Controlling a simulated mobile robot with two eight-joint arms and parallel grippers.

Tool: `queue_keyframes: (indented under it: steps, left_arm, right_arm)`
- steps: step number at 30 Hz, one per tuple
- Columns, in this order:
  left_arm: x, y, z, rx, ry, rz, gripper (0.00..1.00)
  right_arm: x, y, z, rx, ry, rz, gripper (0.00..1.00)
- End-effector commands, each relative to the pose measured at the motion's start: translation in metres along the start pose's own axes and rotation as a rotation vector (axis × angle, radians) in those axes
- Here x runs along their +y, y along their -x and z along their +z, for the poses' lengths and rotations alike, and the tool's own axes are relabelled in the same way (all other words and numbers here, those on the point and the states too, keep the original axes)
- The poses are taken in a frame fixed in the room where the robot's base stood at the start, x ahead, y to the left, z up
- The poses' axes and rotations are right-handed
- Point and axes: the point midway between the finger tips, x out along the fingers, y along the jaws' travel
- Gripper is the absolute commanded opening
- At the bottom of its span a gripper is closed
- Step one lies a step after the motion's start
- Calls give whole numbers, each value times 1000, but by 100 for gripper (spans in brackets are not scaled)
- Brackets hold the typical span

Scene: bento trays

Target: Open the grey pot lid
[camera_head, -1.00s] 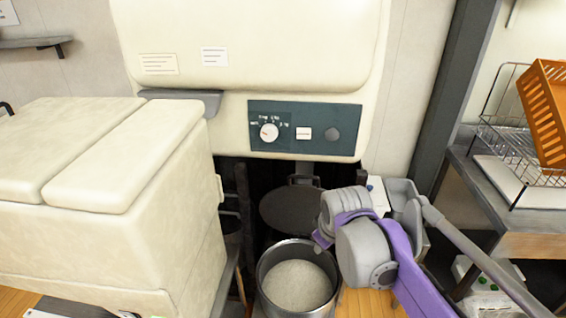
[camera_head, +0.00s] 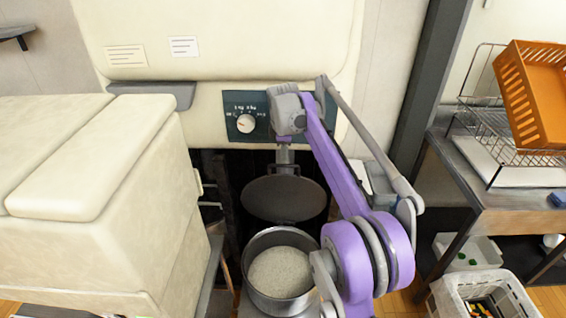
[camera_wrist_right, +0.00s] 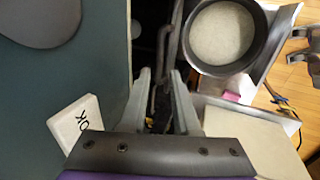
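The pot (camera_head: 262,300) stands below the machine, its mouth uncovered and white rice (camera_head: 281,271) inside. Its dark grey lid (camera_head: 285,197) is raised, tilted back behind the pot's rim. The pot also shows in the right wrist view (camera_wrist_right: 263,42), upper right. My right gripper (camera_head: 284,156) is above the lid, in front of the machine's lower panel; its fingers are small in the head view. In the right wrist view my right gripper (camera_wrist_right: 160,75) has its fingers apart, with no object clearly held between them. A thin bar (camera_wrist_right: 162,40) lies beyond the fingertips. My left gripper is out of view.
The cream machine's control panel (camera_head: 246,115) is right behind my right wrist. A large cream box (camera_head: 90,230) stands left of the pot. At right are a wire rack (camera_head: 475,120) with an orange basket (camera_head: 535,95) and a white crate (camera_head: 485,292) below.

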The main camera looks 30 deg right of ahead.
Motion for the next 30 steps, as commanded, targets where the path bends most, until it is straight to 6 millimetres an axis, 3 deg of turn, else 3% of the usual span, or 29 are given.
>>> queue_keyframes:
  steps: [3,10,23,28,30]
  left_arm:
    - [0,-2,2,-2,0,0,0]
    - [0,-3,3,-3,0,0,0]
    - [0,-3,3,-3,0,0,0]
    - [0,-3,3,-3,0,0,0]
    - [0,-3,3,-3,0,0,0]
  right_arm:
    - [0,-25,0,0,-1,0,30]
    - [0,-58,0,0,-1,1,30]
    - [0,-67,0,1,-1,1,30]
    - [0,-67,0,1,-1,1,0]
    - [0,-67,0,1,-1,1,0]
